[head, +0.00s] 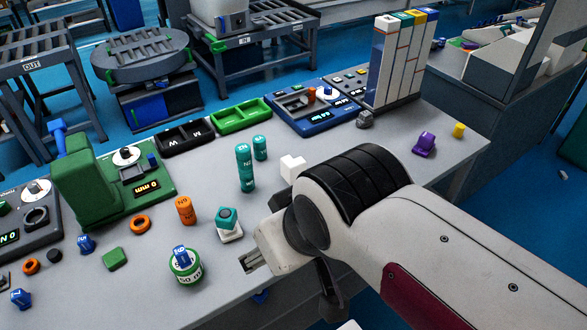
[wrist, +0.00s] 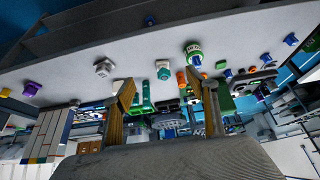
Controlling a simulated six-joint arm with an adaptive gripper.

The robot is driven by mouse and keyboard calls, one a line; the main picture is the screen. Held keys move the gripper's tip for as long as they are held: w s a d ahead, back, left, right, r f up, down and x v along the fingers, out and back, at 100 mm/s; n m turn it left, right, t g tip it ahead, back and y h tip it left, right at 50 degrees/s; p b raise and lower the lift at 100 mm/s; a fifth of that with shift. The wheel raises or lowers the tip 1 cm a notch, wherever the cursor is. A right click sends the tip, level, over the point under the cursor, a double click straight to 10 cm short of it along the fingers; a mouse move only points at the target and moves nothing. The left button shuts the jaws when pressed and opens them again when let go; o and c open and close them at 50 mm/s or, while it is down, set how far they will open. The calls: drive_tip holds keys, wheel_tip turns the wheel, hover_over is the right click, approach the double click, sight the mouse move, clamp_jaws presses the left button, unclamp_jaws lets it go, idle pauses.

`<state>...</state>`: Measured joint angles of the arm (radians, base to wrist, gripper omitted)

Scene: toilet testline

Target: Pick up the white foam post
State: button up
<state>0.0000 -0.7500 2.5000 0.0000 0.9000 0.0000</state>
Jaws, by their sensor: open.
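A plain white block (head: 292,167), which looks like the white foam post, stands on the grey bench just beyond my arm, right of two teal cylinders (head: 244,168). The arm may hide its lower part. In the wrist view a pale shape (wrist: 118,87), probably the same block, is partly hidden behind the left finger. My gripper (wrist: 162,82) is open, with nothing between its two tan fingers. In the head view only a small part of my gripper (head: 250,262) shows, near the bench's front edge, apart from the block.
A teal nut on a white base (head: 230,225), a green ring with a blue peg (head: 185,265) and an orange cylinder (head: 185,210) stand left of the block. Tall binders (head: 398,60) stand behind right.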

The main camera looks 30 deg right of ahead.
drive_tip(key=shift+w+d, duration=0.1)
drive_tip(key=shift+w, duration=0.05)
drive_tip(key=w+d+f+t+h, duration=0.2)
drive_tip(key=w+d+f, duration=0.1)
drive_tip(key=w+d, duration=0.7)
drive_tip(key=w+d+f+t+h, duration=0.1)
drive_tip(key=w+d+f, duration=0.3)
drive_tip(key=w+d, duration=0.5)
drive_tip(key=w+d+f+t, duration=0.2)
drive_tip(key=w+d+f, duration=0.2)
drive_tip(key=w+f, duration=0.25)
drive_tip(key=t+y, duration=0.2)
approach(298, 172)
drive_tip(key=shift+w+r, duration=0.3)
drive_tip(key=shift+w, duration=0.45)
drive_tip(key=shift+s+d+f+t+y, duration=0.15)
drive_tip(key=shift+f+t, duration=0.1)
drive_tip(key=shift+f, duration=0.15)
drive_tip(key=shift+s+f+t+y, duration=0.15)
drive_tip(key=shift+f+t, duration=0.1)
drive_tip(key=shift+f, duration=0.15)
drive_tip(key=shift+x, duration=1.3)
drive_tip(key=shift+w, duration=0.15)
